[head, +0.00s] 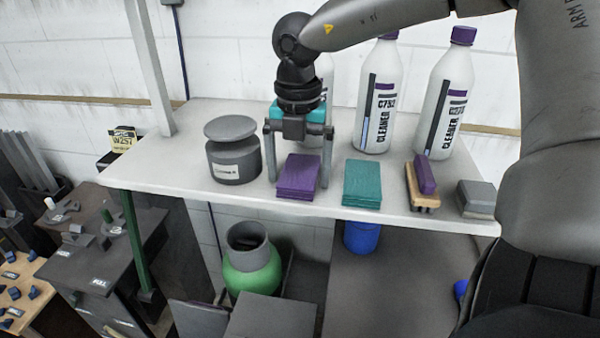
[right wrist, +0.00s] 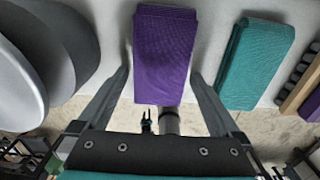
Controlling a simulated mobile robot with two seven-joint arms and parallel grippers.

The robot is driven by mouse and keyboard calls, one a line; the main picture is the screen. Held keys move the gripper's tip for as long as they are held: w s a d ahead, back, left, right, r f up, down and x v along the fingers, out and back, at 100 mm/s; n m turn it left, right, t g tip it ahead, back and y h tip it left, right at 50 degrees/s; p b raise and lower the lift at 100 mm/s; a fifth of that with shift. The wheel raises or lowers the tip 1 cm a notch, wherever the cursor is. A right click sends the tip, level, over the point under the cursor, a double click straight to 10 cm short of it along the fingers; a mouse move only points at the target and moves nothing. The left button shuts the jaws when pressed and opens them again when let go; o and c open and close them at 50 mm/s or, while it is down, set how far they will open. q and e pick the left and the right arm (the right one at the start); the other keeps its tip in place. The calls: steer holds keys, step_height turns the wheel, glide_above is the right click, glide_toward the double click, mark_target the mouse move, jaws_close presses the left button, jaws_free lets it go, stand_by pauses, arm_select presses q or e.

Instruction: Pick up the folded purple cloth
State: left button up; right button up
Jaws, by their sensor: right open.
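The folded purple cloth (head: 299,176) lies on the white shelf, near its front edge. My right gripper (head: 298,180) is open, with one finger at each side of the cloth in the head view. In the right wrist view the purple cloth (right wrist: 165,52) shows between the two open fingers (right wrist: 163,82), with a gap on each side. I cannot tell how far the fingertips are above the shelf. My left gripper is not in view.
On the white shelf (head: 150,172), a grey lidded jar (head: 234,160) stands left of the cloth. A folded teal cloth (head: 361,184) lies close on the right, then a brush (head: 422,185) and a grey block (head: 477,198). White cleaner bottles (head: 378,100) stand behind.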

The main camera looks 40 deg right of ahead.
mark_target(298, 174)
steer(key=shift+c, duration=0.2)
steer(key=c, duration=1.2)
steer(key=shift+o, duration=0.2)
steer(key=shift+r, duration=0.1)
step_height(298, 174, up, 20)
steer(key=o, duration=0.8)
steer(key=c, duration=0.7)
steer(key=shift+o, duration=0.2)
steer(key=shift+p, duration=0.3)
